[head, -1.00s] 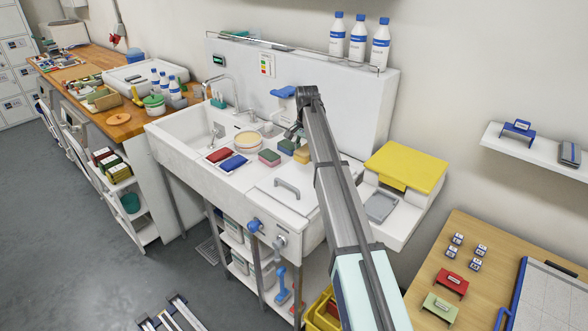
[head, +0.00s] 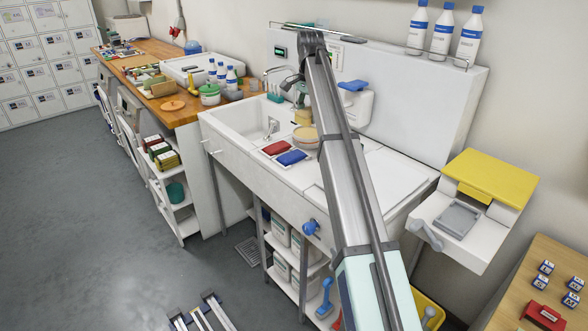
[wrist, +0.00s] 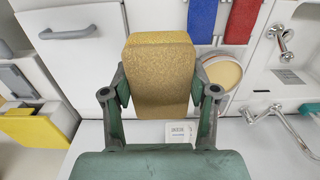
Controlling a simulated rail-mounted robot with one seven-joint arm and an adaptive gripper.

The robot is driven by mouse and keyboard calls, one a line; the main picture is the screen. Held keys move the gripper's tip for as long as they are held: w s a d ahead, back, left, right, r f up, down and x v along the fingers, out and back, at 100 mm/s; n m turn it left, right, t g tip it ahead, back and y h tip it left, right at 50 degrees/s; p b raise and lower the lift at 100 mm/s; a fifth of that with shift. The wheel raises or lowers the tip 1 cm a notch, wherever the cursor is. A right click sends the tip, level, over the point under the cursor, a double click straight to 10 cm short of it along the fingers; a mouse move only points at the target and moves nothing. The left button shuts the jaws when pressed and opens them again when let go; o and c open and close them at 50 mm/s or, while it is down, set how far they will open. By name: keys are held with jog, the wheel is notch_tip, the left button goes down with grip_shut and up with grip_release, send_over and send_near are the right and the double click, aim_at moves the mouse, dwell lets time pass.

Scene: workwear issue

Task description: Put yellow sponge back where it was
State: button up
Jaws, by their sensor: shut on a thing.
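My gripper (wrist: 160,98) is shut on the yellow sponge (wrist: 158,72), with one finger at each side of it. The sponge is a tan-yellow block and fills the middle of the wrist view. In the head view my gripper (head: 299,97) is at the far end of my arm, over the back of the sink unit. The sponge (head: 303,117) shows there as a small yellowish patch under the gripper, above the round bowl (head: 305,139). My arm hides the part of the counter where other sponges stood earlier.
A red cloth (head: 277,148) and a blue cloth (head: 292,158) lie in front of the bowl. The sink basin (head: 240,122) and its tap are to the left. A soap dispenser (head: 353,104) hangs on the back panel. A yellow-lidded unit (head: 490,180) stands at the right.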

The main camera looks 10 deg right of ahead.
aim_at(308, 171)
jog(key=f+p, duration=0.1)
jog(key=f, duration=0.8)
jog(key=f+p, duration=0.2)
jog(key=f, duration=0.8)
jog(key=shift+s+d+f, duration=0.2)
jog(key=shift+f, duration=0.05)
jog(key=shift+f, duration=0.1)
jog(key=o, duration=1)
notch_tip(308, 171, up, 12)
jog(key=shift+r+b, duration=0.1)
jog(key=shift+b, duration=0.8)
